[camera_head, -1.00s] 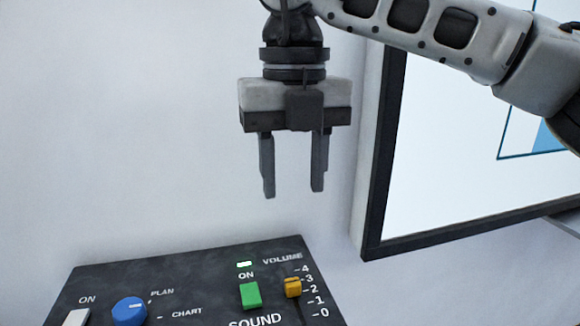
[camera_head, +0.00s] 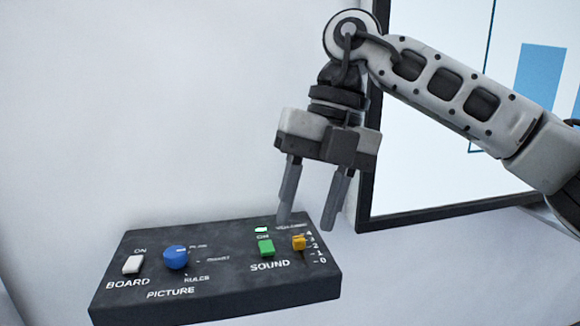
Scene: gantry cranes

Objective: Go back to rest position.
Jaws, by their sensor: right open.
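My right gripper (camera_head: 306,223) is open, with nothing between its two fingers. It points down, slightly tilted, above the right part of the dark control panel (camera_head: 225,288). In the picture its fingertips come close to the volume scale; I cannot tell the gap. My left gripper is not in view.
The panel carries a white board switch (camera_head: 132,264), a blue picture knob (camera_head: 175,257), a green sound switch (camera_head: 266,247) and a yellow volume slider (camera_head: 299,242) near 3. A black-framed screen (camera_head: 410,120) with blue bars is behind my right arm. The wall at left is clear.

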